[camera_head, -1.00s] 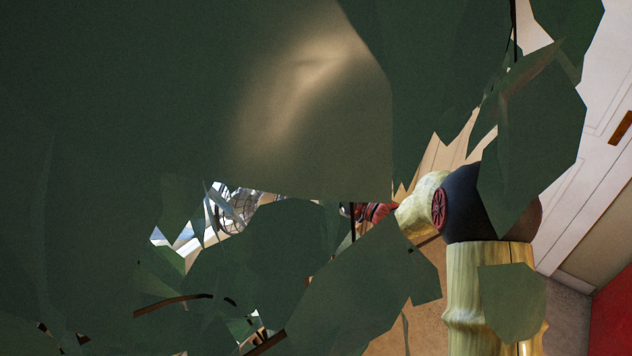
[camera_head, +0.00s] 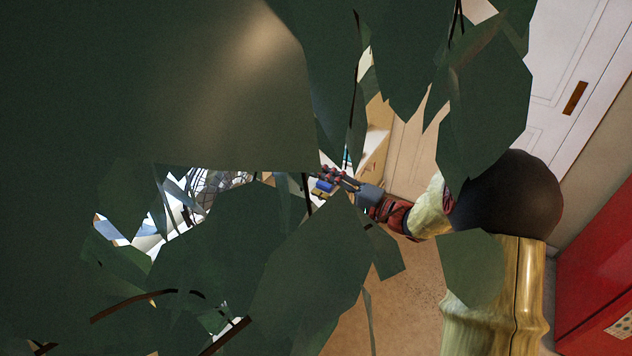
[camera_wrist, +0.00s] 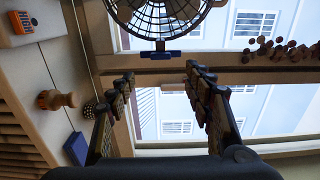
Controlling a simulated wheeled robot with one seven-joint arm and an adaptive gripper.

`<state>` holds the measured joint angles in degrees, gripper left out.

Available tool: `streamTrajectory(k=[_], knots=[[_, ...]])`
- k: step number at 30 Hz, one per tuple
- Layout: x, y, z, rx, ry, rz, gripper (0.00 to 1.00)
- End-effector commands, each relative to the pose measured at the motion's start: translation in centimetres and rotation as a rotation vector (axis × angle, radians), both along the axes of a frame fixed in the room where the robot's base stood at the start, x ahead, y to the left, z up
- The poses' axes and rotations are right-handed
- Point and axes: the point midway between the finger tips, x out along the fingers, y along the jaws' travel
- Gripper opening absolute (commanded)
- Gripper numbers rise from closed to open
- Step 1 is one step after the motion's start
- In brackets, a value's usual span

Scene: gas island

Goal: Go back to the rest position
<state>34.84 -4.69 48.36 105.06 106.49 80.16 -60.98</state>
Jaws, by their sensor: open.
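My gripper (camera_wrist: 160,76) is open in the wrist view, its two fingers well apart with nothing between them. In the head view my gripper (camera_head: 330,178) shows small in a gap between leaves, at the end of my arm, which reaches in from the right. Large dark green leaves (camera_head: 190,80) cover most of the head view and hide much of the area around the gripper. A small blue and yellow patch shows by the fingers; I cannot tell what it is.
The wrist view shows a black wire fan (camera_wrist: 160,18) past the fingertips and a window (camera_wrist: 255,25). A blue block (camera_wrist: 76,148), a wooden knobbed piece (camera_wrist: 57,99) and an orange-labelled box (camera_wrist: 22,22) lie at left. A red cabinet (camera_head: 600,270) stands at right in the head view.

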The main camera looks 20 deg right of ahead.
Motion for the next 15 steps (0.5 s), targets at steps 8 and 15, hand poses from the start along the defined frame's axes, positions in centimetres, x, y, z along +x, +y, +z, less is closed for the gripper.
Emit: streamTrajectory(k=[8, 15], knots=[[0.03, 0.01, 0.00, 0.000, 0.000, 0.000, 0.52], [0.08, -0.05, -0.36, 0.052, 0.054, -0.003, 0.52]])
